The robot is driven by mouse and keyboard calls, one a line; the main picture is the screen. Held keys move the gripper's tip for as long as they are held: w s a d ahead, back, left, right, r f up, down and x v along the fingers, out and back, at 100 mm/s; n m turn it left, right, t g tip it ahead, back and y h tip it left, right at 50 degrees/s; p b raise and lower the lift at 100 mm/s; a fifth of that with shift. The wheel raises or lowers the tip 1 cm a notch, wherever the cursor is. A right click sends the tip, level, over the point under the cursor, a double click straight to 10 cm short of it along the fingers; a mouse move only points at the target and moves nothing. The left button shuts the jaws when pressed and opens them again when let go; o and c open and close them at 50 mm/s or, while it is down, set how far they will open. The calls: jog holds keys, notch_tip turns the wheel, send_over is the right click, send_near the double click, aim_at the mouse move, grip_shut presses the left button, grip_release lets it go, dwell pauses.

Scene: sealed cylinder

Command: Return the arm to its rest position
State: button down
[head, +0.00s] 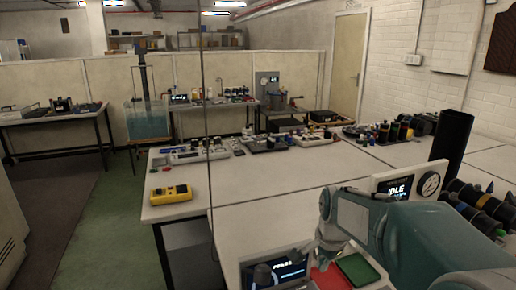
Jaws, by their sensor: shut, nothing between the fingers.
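My arm (410,240), teal and pale grey, reaches in from the lower right and lies low over the near bench. Its end bends down at the left. My gripper (321,258) is small and partly unclear there, beside a dark screen. It looks shut and holds nothing that I can see.
Below the arm are a screen device (285,272), a red tray (330,277) and a green tray (358,268). An instrument reading IDLE (398,188) and a tall black cylinder (451,138) stand close behind it. A yellow meter (171,194) lies left; the bench middle is clear.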

jog(key=s+r+n+t, duration=0.1)
jog(key=s+r+n, duration=0.1)
jog(key=s+n, duration=0.4)
jog(key=s+r+n+t, duration=0.2)
jog(key=s+n, duration=0.3)
jog(key=s, duration=1)
jog(key=shift+s+a+r+n+t, duration=0.2)
jog(key=shift+a+r+n+t, duration=0.1)
jog(key=shift+a+r+n, duration=0.25)
